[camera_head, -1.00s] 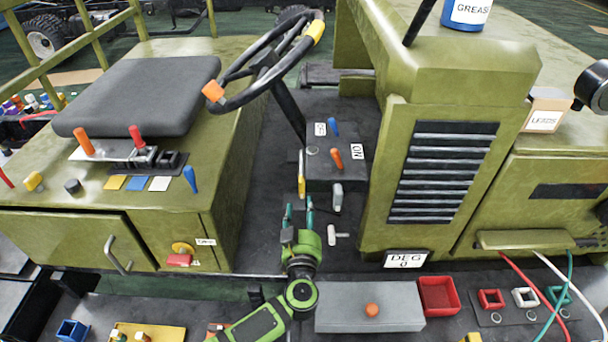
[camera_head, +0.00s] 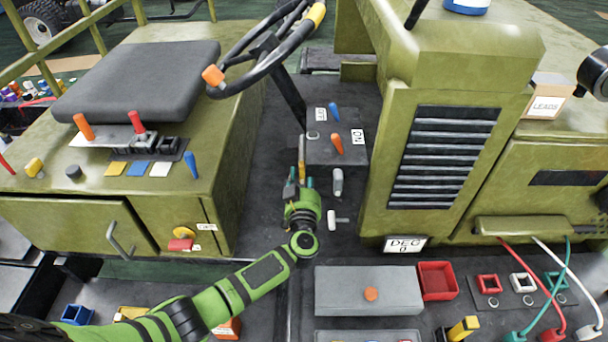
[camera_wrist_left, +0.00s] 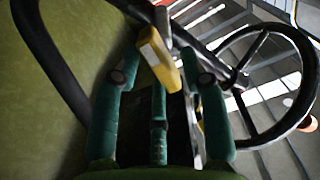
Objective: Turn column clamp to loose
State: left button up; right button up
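A yellow lever (camera_head: 302,160), which may be the column clamp, stands below the steering wheel (camera_head: 250,91), left of the switch box. In the left wrist view the lever (camera_wrist_left: 160,62) hangs between and beyond my fingers, its yellow end pointing towards them. My left gripper (camera_head: 301,185) is just in front of the lever in the head view. Its teal fingers are spread in the left wrist view (camera_wrist_left: 163,100), with a gap on both sides of the lever. I cannot tell whether any finger touches it. My right gripper is not in view.
The switch box (camera_head: 335,150) with orange and blue levers is close on the right. A grey-white handle (camera_head: 338,182) and a small white T-handle (camera_head: 336,220) stand right of my gripper. The olive seat base (camera_head: 225,150) is left, the louvred housing (camera_head: 390,225) right.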

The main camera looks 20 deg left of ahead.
pick_arm(q)
grip_shut()
jog(key=n+p, duration=0.1)
jog(key=n, duration=0.2)
jog(key=shift+a, duration=0.1)
jog(key=n, duration=0.3)
jog(key=shift+s+a+n, duration=0.1)
jog(key=shift+n, duration=0.2)
jog(key=n, duration=0.2)
jog(key=n+b, duration=0.1)
jog(key=n, duration=0.2)
jog(key=shift+a+f, duration=0.1)
jog(key=shift+a, duration=0.1)
jog(key=n+b, duration=0.1)
jog(key=n, duration=0.5)
jog(key=shift+a+b, duration=0.15)
jog(key=shift+b, duration=0.15)
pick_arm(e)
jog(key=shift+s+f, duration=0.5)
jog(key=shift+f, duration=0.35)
pick_arm(q)
jog(key=shift+n, duration=0.3)
